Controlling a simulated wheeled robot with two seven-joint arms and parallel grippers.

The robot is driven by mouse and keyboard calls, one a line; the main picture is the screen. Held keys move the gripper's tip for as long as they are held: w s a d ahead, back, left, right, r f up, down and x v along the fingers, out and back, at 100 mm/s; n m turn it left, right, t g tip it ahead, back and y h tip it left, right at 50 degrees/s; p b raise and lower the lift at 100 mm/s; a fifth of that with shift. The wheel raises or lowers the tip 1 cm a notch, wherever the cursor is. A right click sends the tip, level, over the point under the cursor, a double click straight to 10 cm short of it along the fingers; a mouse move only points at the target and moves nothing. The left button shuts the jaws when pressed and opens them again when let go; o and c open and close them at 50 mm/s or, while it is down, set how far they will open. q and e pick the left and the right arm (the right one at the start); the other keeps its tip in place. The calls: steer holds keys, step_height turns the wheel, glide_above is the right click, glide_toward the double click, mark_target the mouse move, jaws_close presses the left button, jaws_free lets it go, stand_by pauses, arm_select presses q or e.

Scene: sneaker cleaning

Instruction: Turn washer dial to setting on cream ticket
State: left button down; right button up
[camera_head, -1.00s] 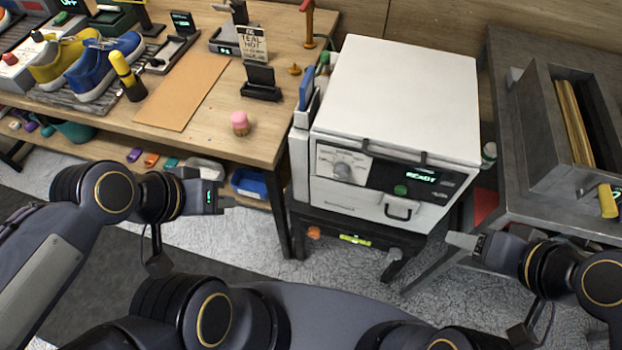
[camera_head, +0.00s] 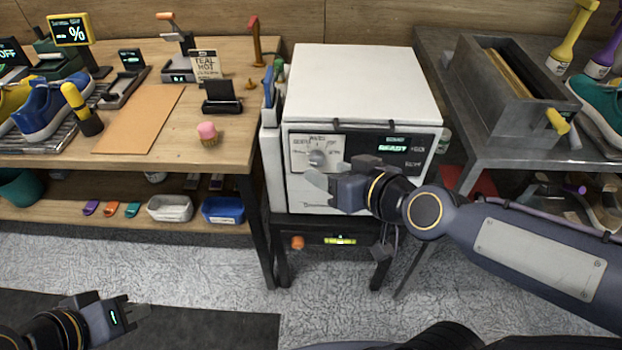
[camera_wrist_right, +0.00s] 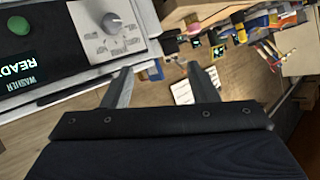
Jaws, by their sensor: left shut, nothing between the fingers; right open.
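The white washer (camera_head: 365,85) stands between the two tables, its screen reading READY. Its grey dial (camera_head: 318,158) sits on a pale panel at the front left; it also shows in the right wrist view (camera_wrist_right: 113,23). My right gripper (camera_head: 312,188) is open and empty, just below and in front of the dial, not touching it; its two fingers show in the right wrist view (camera_wrist_right: 160,88). The cream ticket (camera_head: 205,66), with lettering that seems to read TEAL HOT, stands on the wooden table. My left gripper (camera_head: 140,312) is shut and empty, low at the left over the floor.
A pink-topped brush (camera_head: 208,134) and a black stand (camera_head: 222,97) are on the wooden table (camera_head: 235,150). A blue bin (camera_head: 222,210) is on the shelf below. A grey metal table (camera_head: 590,150) with a trough stands right of the washer.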

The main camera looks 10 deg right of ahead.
steer(key=w+a+f+t+h+b, duration=0.2)
steer(key=w+f+t+b, duration=0.1)
steer(key=w+f+b, duration=0.35)
steer(key=n+t+h+b, duration=0.1)
steer(key=t+h+b, duration=0.2)
steer(key=h+b, duration=0.45)
glide_toward(316, 163)
steer(key=w, duration=0.1)
steer(key=x, duration=0.7)
steer(key=shift+w+d+r, duration=0.1)
steer(key=shift+w+d, duration=0.1)
steer(key=shift+w, duration=0.15)
steer(key=c, duration=1)
